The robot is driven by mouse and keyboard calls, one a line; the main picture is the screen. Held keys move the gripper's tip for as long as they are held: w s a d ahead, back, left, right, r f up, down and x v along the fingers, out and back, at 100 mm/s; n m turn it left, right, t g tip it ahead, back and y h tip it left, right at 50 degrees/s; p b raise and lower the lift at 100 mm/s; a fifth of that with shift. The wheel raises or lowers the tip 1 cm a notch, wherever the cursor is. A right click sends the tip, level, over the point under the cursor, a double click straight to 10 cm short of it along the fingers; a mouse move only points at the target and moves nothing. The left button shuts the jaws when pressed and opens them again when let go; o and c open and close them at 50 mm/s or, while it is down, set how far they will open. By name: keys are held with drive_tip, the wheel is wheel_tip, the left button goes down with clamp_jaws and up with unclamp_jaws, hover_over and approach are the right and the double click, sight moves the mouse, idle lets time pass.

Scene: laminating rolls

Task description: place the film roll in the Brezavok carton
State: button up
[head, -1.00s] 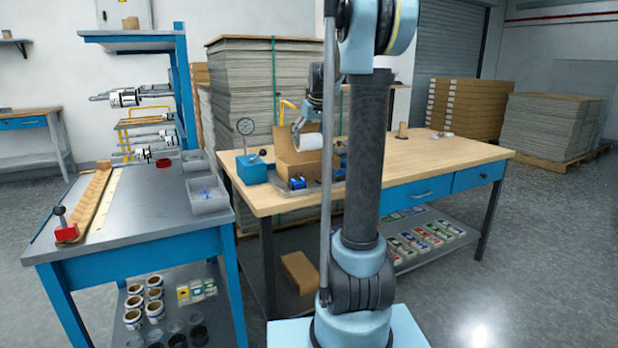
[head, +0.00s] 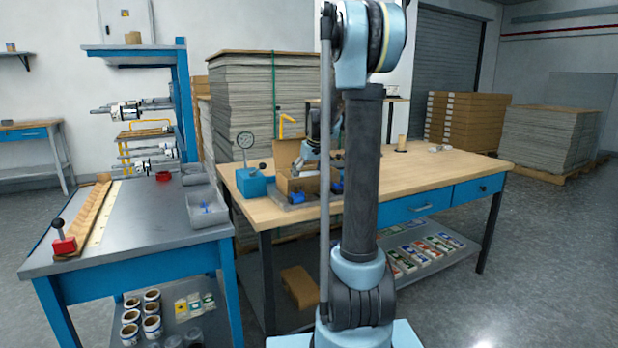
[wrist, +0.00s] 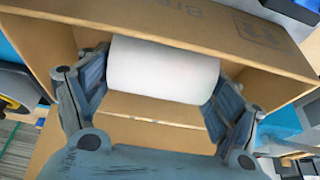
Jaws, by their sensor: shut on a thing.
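The white film roll (wrist: 163,71) is held crosswise between the two fingers of my gripper (wrist: 160,84) in the wrist view. The open brown carton (wrist: 60,38) surrounds it, with part of a name starting "Bre" and a printed mark on its far flap. The roll is at the carton's mouth or inside it; I cannot tell whether it touches the bottom. In the head view the carton (head: 296,186) stands on the wooden bench (head: 440,170), partly behind my arm. The roll is hidden there.
A blue box with a round gauge (head: 254,181) stands just left of the carton. A grey bin (head: 203,208) sits on the nearer metal table (head: 140,225). The bench's right part is mostly clear, with a small tan cylinder (head: 401,142) and white items near its back.

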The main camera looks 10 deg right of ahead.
drive_tip(key=o, duration=1.1)
drive_tip(key=v, duration=1.1)
drive_tip(key=s+a+f+m+g, duration=0.1)
drive_tip(key=s+f, duration=0.3)
drive_tip(key=s, duration=0.7)
drive_tip(key=s+a+f+m, duration=0.1)
drive_tip(key=s+f, duration=0.2)
drive_tip(key=s, duration=0.8)
drive_tip(key=s+d+f+m+g+h, duration=0.1)
drive_tip(key=s+f, duration=1.4)
drive_tip(key=s, duration=0.3)
drive_tip(key=shift+d+f, duration=0.1)
drive_tip(key=shift+d, duration=0.05)
